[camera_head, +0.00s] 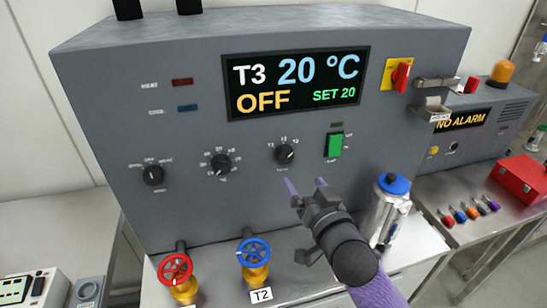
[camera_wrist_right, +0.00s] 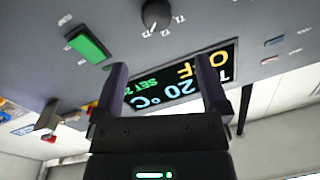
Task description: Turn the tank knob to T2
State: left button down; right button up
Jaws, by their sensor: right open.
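The display reads T3, 20 °C, OFF and SET 20. My right gripper (camera_head: 305,184) is open and empty, a little below and right of the knob and apart from it. In the right wrist view, which is turned over, a black knob (camera_wrist_right: 156,14) shows at the top beyond the open fingers (camera_wrist_right: 162,68). My left gripper is not in view.
Two other black knobs (camera_head: 221,164) (camera_head: 153,175) sit left of the tank knob, and a green switch (camera_head: 334,145) sits right. Below are a red valve (camera_head: 175,268), a blue valve (camera_head: 254,251) labelled T2, and a blue-capped metal flask (camera_head: 390,210) beside my right arm.

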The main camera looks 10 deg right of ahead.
aim_at(287, 157)
jog(key=w, duration=0.6)
jog(key=w+b, duration=0.1)
jog(key=w, duration=0.1)
jog(key=shift+w+a+f, duration=0.2)
jog(key=shift+w+a, duration=0.1)
jog(key=shift+w, duration=0.55)
grip_shut()
